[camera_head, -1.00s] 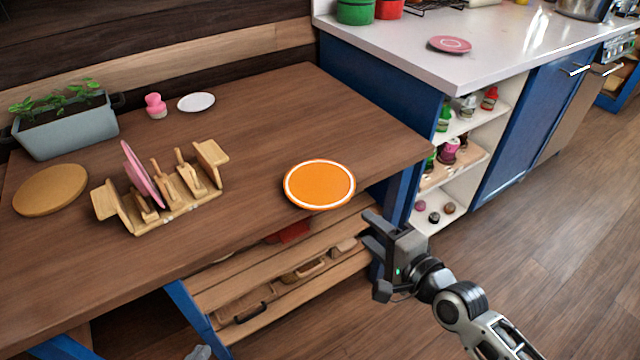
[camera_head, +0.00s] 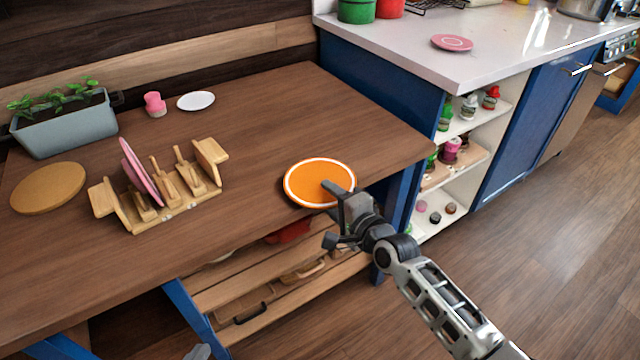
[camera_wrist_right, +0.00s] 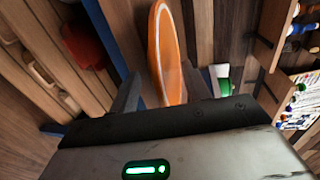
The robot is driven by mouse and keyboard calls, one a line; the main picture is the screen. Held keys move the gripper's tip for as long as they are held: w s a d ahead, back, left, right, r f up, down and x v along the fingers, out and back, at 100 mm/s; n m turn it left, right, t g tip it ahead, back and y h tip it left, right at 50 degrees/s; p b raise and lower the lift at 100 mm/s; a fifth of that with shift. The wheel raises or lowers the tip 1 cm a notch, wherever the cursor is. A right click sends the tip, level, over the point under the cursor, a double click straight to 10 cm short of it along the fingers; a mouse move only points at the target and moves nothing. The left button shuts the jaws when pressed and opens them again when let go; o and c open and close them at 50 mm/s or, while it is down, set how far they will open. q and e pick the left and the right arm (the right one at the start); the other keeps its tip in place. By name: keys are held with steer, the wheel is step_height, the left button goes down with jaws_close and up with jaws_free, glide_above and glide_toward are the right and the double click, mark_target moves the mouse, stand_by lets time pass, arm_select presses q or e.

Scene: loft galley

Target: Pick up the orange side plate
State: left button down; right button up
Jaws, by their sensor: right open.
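The orange side plate (camera_head: 308,180) has a white ring near its rim. It lies at the front edge of the wooden table and appears to overhang it slightly. My right gripper (camera_head: 331,213) is open at the plate's near rim. One finger reaches over the plate and the other is lower, in front of the edge. In the right wrist view the plate (camera_wrist_right: 170,55) stands edge-on between the spread fingers (camera_wrist_right: 168,90); I cannot tell whether they touch it. A small grey part of my left gripper (camera_head: 198,352) shows at the bottom edge; its fingers are unclear.
A wooden rack (camera_head: 170,217) holding a pink plate (camera_head: 140,172) stands left of the orange plate. A round wooden board (camera_head: 48,188), planter (camera_head: 65,128), pink item (camera_head: 155,104) and white plate (camera_head: 196,101) are farther away. Drawers (camera_head: 275,290) sit below the table edge.

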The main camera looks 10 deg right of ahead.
jaws_close()
steer(key=shift+r, duration=0.1)
steer(key=shift+r, duration=0.2)
step_height(320, 180, up, 2)
steer(key=shift+r+p, duration=0.1)
steer(key=shift+p, duration=0.35)
steer(key=s+d+r+p, duration=0.1)
steer(key=s+d+r, duration=0.8)
steer(key=d+r, duration=0.1)
steer(key=shift+s+d+r, duration=0.15)
steer(key=shift+s, duration=0.1)
